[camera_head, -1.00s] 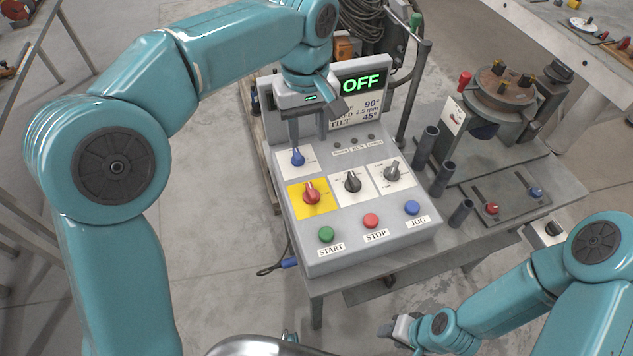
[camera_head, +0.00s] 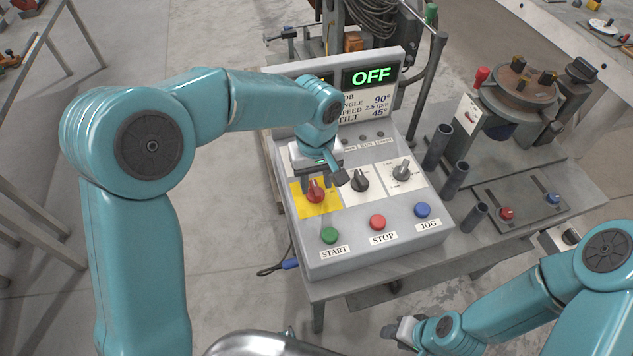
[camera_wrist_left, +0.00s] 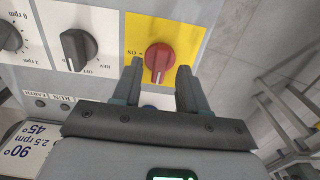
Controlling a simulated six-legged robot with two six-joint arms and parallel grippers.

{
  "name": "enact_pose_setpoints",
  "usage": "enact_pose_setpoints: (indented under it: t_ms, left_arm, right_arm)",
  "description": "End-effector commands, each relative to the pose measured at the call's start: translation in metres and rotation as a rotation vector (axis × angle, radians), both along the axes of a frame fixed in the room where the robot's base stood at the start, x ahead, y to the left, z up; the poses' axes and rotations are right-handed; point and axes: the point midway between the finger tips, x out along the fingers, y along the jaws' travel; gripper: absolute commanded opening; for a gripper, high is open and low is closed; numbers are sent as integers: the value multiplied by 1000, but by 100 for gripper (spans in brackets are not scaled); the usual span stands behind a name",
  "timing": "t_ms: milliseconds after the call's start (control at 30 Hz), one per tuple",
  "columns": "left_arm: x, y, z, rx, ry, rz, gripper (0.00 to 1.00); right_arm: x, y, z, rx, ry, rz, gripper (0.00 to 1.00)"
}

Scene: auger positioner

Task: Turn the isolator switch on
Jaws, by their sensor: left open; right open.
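The isolator switch is a red rotary knob (camera_head: 316,190) on a yellow plate (camera_head: 306,207) at the left of the grey control panel. In the left wrist view the red knob (camera_wrist_left: 158,61) shows with an "ON" mark beside it on the yellow plate (camera_wrist_left: 185,27). My left gripper (camera_wrist_left: 158,80) is open, with its two fingertips at either side of the knob's near end; whether they touch it I cannot tell. In the head view this gripper (camera_head: 318,184) partly covers the knob. My right gripper (camera_head: 392,330) is open, low in front of the bench, away from the panel.
Green (camera_head: 330,235), red (camera_head: 377,222) and blue (camera_head: 422,210) buttons line the front. The display (camera_head: 370,76) reads OFF. A turntable positioner (camera_head: 520,85) stands at the right.

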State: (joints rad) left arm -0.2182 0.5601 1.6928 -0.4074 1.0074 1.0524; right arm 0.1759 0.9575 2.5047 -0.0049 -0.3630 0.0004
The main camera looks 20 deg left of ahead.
Motion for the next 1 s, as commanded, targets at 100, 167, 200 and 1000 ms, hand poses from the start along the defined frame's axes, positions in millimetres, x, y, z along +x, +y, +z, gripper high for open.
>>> enact_pose_setpoints:
  t_ms: [100,167,200,1000]
  left_arm:
    - [2,0,-14,-1,1,1,43]
    - [2,0,-18,-1,1,0,43]
    - [2,0,-19,-1,1,0,43]
    - [4,0,-21,1,-1,-34,0]
  right_arm:
    - [0,0,1,0,0,0,43]
    - [0,0,1,0,0,0,43]
    - [0,0,1,0,0,0,43]
    - [0,0,0,0,0,0,43]
